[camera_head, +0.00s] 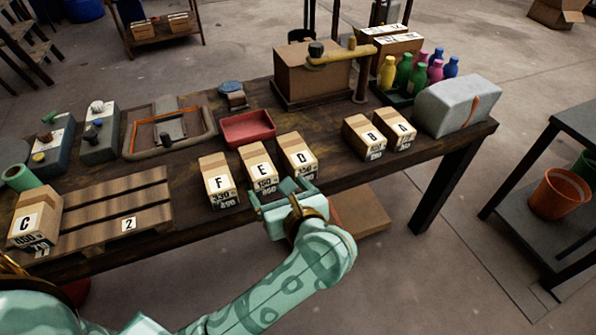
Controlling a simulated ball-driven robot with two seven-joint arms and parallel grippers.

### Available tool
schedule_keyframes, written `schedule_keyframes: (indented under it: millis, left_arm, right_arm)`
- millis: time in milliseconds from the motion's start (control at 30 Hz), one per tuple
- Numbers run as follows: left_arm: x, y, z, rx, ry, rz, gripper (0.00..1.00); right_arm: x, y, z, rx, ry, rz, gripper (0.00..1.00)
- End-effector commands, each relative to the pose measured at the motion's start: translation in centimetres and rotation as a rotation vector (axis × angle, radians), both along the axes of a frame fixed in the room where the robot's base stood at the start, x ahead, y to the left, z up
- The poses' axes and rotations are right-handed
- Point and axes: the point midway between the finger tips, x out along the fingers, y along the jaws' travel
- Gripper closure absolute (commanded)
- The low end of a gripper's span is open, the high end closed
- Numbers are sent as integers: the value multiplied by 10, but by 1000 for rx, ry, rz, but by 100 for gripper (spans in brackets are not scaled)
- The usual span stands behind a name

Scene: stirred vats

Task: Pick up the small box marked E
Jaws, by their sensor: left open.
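The small box marked E (260,165) is a light brown carton with a white label. It stands near the front edge of the dark table, between box F (219,180) on its left and box D (297,155) on its right. My left gripper (283,191) is open and empty, in front of boxes E and D at the table's front edge. Its fingers point toward the boxes, and it appears apart from box E. The lower front of box D is partly hidden by the gripper. My right gripper is not in view.
Boxes B (364,137) and A (395,127) stand farther right. Behind E is a red tray (247,128). A wooden pallet (118,207) marked 2 lies left, with box C (36,219) at its left end. A large carton (308,80) stands behind.

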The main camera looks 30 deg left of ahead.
Motion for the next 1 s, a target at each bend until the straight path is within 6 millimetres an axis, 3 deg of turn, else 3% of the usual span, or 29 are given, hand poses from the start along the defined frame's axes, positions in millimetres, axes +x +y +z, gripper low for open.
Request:
schedule_keyframes:
  millis: [133, 500, 733, 1000]
  left_arm:
    - [6, 5, -10, -72, -8, 14, 15]
    - [54, 66, -43, -64, -4, 14, 15]
    - [66, 82, -48, -65, -6, 15, 15]
    - [89, 114, -61, -64, -3, 14, 15]
  right_arm:
    - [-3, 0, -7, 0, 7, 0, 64]
    - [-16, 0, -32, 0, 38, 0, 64]
    - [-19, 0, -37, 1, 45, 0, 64]
    - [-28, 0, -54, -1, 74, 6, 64]
